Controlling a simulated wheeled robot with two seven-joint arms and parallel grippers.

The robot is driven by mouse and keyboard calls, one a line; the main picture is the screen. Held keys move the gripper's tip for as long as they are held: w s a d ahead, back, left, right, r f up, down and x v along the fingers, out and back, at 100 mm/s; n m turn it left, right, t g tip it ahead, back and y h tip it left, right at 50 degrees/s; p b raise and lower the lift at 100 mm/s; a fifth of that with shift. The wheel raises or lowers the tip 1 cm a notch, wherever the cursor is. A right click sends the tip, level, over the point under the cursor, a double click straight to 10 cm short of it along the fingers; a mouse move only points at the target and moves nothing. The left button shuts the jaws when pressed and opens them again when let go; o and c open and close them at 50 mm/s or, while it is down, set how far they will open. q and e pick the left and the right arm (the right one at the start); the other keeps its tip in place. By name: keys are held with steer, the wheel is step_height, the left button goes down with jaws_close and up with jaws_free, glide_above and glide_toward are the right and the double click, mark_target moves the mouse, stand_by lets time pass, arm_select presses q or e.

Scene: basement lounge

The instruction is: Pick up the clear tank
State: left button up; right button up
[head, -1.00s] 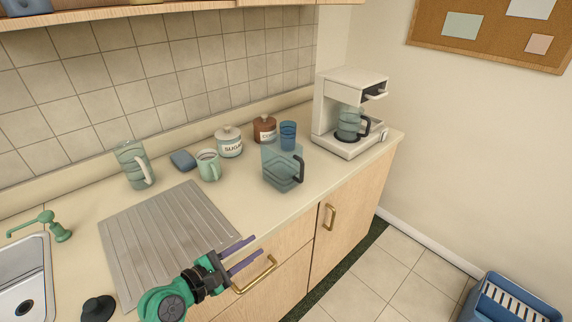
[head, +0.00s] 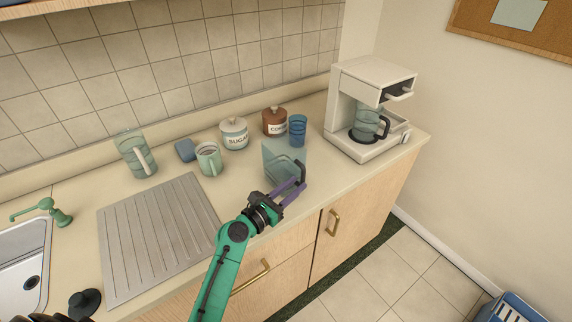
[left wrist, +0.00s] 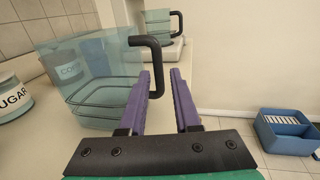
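The clear tank (head: 283,160) is a see-through, bluish box with a black handle, standing on the counter left of the coffee maker. It also shows in the left wrist view (left wrist: 88,75), with its black handle (left wrist: 153,60) toward me. My left gripper (head: 295,184) is at the handle, its purple fingers open. In the left wrist view the fingers (left wrist: 163,85) point forward, and the handle's lower end is at the left finger's tip. I cannot tell whether they touch. My right gripper is not in view.
The coffee maker (head: 356,108) with a carafe (head: 366,125) stands to the right. A green mug (head: 209,160) and a pitcher (head: 133,155) stand left.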

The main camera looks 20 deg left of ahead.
mark_target(302, 179)
arm_select(q)
steer(key=x, duration=0.4)
steer(key=shift+w+p, duration=0.25)
steer(key=shift+p, duration=0.15)
jaws_close()
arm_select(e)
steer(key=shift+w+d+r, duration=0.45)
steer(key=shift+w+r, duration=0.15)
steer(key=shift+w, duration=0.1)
arm_select(q)
steer(key=shift+r, duration=0.15)
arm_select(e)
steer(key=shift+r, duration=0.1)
